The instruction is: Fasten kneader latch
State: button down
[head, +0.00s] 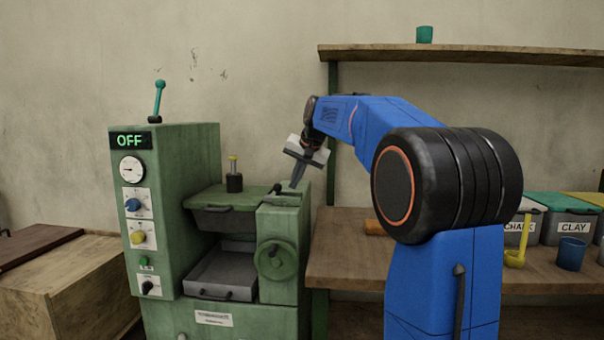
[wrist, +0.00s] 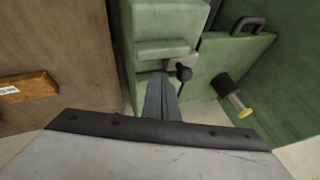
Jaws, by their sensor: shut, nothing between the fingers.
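The green kneader (head: 171,165) stands at left in the head view, its display reading OFF. Its lid (head: 222,198) lies over the chamber, with a black post with a yellow top (head: 234,176) behind it. The latch, with a small black knob (head: 277,188), is on top of the right-hand block; the knob also shows in the wrist view (wrist: 184,73). My gripper (head: 294,185) points down by that block, shut and empty. In the wrist view the fingertips (wrist: 160,76) are just left of the knob. I cannot tell whether they touch it.
A wooden bench (head: 345,260) stands right of the kneader with labelled bins (head: 565,215) and cups. A shelf (head: 450,55) hangs above. Wooden crates (head: 60,285) stand at left. A teal lever (head: 159,92) rises from the kneader's top.

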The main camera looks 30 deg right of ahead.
jog(key=shift+w+a+f, duration=0.25)
jog(key=shift+w+a, duration=0.65)
jog(key=shift+w, duration=0.05)
jog(key=shift+w+a, duration=0.65)
jog(key=shift+a, duration=0.25)
jog(key=shift+w+a, duration=0.65)
jog(key=shift+a, duration=0.25)
